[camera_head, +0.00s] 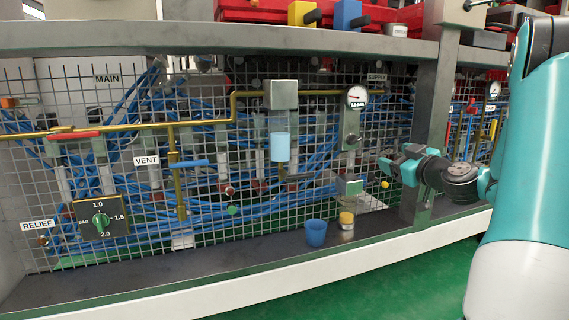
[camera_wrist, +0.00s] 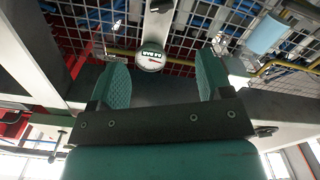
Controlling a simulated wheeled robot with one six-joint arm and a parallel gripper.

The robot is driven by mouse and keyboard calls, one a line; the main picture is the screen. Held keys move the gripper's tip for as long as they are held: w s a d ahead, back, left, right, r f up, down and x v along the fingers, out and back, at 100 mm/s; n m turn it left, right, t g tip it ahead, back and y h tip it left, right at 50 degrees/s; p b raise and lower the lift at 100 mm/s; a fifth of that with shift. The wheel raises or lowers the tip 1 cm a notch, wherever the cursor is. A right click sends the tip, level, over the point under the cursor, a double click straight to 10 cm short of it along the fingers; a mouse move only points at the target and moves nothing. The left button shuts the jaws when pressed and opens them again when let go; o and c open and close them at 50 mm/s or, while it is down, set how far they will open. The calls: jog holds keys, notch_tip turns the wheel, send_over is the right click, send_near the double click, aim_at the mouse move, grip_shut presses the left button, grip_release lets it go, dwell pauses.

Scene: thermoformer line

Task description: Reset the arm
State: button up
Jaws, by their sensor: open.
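My gripper (camera_head: 387,166) shows at the right of the head view, in front of the mesh panel and pointing left. It is teal and dark grey. In the wrist view my gripper (camera_wrist: 162,82) has its two teal finger pads wide apart, with nothing between them. The pressure gauge (camera_head: 356,97) on the panel is above and left of my gripper in the head view. The gauge (camera_wrist: 151,56) also appears beyond the gap between the fingers in the wrist view.
A blue cup (camera_head: 316,232) and a small yellow-topped jar (camera_head: 346,220) stand on the dark shelf (camera_head: 200,268) below. A grey post (camera_head: 433,120) stands close behind my arm.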

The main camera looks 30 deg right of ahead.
jog(key=w+a+r+n+g+y+p, duration=0.2)
jog(key=a+y+p, duration=0.15)
jog(key=a, duration=0.65)
jog(key=w+a+r+n+g+y+p, duration=0.1)
jog(key=a+r+g+y+p, duration=0.25)
jog(key=a, duration=0.65)
jog(key=w+a+r+n+g+y+p, duration=0.1)
jog(key=w+a+r+n+y+p, duration=0.2)
jog(key=a, duration=0.7)
jog(key=s+a+r+g+y+p, duration=0.15)
jog(key=s+a+g+p, duration=0.3)
jog(key=s+a, duration=0.5)
jog(key=s+a+r+g+h+p, duration=0.1)
jog(key=s+a+r+g+p, duration=0.2)
jog(key=s, duration=0.4)
jog(key=s+a+r+g+h+p, duration=0.25)
jog(key=s+a+p, duration=0.2)
jog(key=s, duration=0.35)
notch_tip(320, 180, up, 36)
jog(key=p, duration=3.6)
jog(key=shift+w+a+m+g+y, duration=0.2)
jog(key=shift+m+g+y, duration=0.1)
jog(key=shift+m+g, duration=0.15)
jog(key=shift+d+r, duration=0.1)
